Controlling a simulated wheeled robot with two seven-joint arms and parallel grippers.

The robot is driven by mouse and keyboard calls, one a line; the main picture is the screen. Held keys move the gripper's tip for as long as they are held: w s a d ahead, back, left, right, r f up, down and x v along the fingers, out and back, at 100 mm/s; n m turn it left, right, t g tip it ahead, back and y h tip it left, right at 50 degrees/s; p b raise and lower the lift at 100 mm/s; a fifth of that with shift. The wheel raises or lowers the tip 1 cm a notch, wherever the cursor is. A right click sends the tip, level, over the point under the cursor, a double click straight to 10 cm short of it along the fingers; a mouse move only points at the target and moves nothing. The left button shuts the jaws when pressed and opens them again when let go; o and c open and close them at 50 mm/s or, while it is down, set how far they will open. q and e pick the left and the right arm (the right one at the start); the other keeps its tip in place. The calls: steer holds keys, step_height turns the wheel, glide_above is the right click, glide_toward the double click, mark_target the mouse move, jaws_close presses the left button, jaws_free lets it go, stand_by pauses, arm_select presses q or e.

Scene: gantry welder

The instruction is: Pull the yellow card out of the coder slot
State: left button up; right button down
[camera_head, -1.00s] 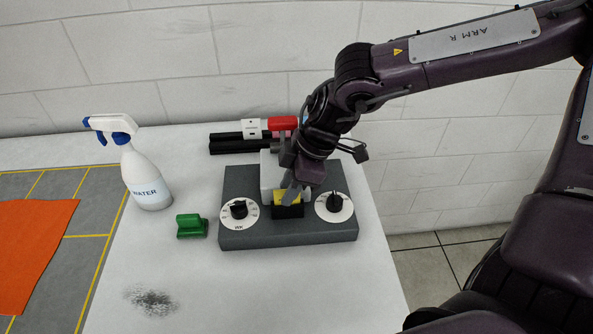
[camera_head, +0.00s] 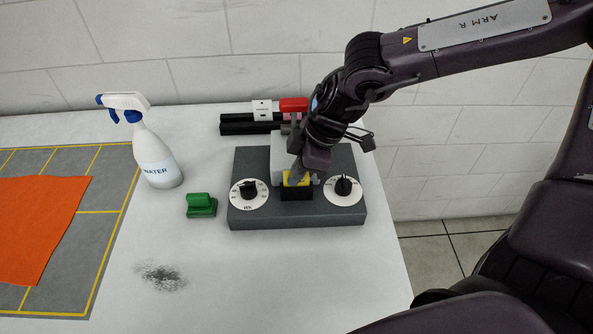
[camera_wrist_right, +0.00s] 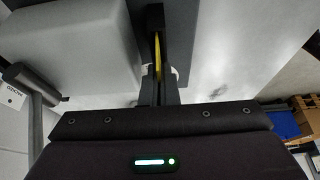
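The yellow card (camera_head: 298,181) stands in the black slot (camera_head: 297,194) at the front middle of the dark grey coder (camera_head: 262,215). In the right wrist view the card (camera_wrist_right: 158,57) shows edge-on as a thin yellow strip. My right gripper (camera_head: 299,174) is at the card from above and behind. In the wrist view its fingers (camera_wrist_right: 159,88) are close together, one on each side of the card, and look shut on it. The fingers partly hide the card's upper part. The card's lower end is hidden in the slot. My left gripper is in neither view.
Two dials, left (camera_head: 249,190) and right (camera_head: 344,187), flank the slot. A light grey block (camera_head: 281,160) stands behind it. A green block (camera_head: 201,205) and a water spray bottle (camera_head: 153,155) are to the left. A black rail (camera_head: 237,125) lies behind.

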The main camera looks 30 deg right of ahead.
steer(key=shift+r, duration=0.15)
steer(key=shift+r+p, duration=2.1)
steer(key=shift+r, duration=1.4)
steer(key=shift+r, duration=0.1)
